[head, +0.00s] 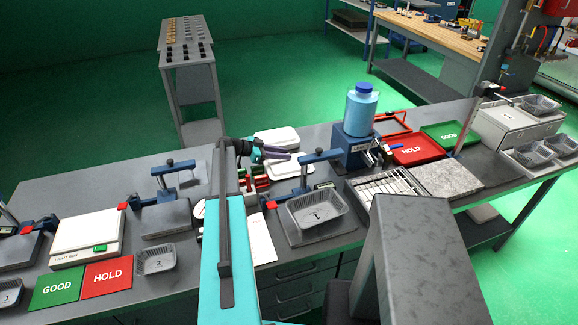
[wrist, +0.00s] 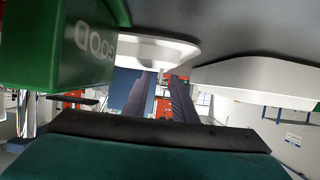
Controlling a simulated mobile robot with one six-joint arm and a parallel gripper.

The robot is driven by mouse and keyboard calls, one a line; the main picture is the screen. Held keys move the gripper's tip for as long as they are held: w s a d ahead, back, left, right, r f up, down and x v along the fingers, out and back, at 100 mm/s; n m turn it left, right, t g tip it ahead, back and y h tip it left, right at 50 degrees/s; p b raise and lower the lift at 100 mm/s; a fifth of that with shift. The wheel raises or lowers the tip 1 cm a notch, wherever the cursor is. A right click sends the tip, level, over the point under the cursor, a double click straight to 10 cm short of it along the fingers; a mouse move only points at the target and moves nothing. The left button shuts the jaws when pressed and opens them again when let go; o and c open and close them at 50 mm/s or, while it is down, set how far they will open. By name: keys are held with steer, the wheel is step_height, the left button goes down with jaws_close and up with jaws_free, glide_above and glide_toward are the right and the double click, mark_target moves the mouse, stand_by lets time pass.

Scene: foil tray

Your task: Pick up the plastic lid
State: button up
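Two white, shallow, lid-like pieces lie on the bench past my arm in the head view: a farther one (head: 277,136) and a nearer one (head: 297,172), partly covered by my gripper. I cannot tell which is the plastic lid. My gripper (head: 288,155), with purple fingers, is low over the bench beside them. In the wrist view, the fingers (wrist: 164,76) stand apart with nothing between them. One white piece (wrist: 145,47) is just beyond the tips and another (wrist: 262,77) is to the right. Whether the fingers touch either is unclear.
A blue-capped bottle on a blue stand (head: 353,142) is right of the white pieces. A grey tray (head: 316,213) on a scale and a blue clamp (head: 303,180) are nearer. Red and green items (head: 257,182) lie beside my arm. A green GOOD object (wrist: 60,50) fills the wrist view's upper left.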

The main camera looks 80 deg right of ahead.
jaws_close()
steer(key=shift+r, duration=0.2)
step_height(320, 180, up, 18)
steer(key=b, duration=0.6)
steer(key=shift+f+b, duration=0.15)
steer(key=shift+b, duration=0.2)
stand_by(0.5)
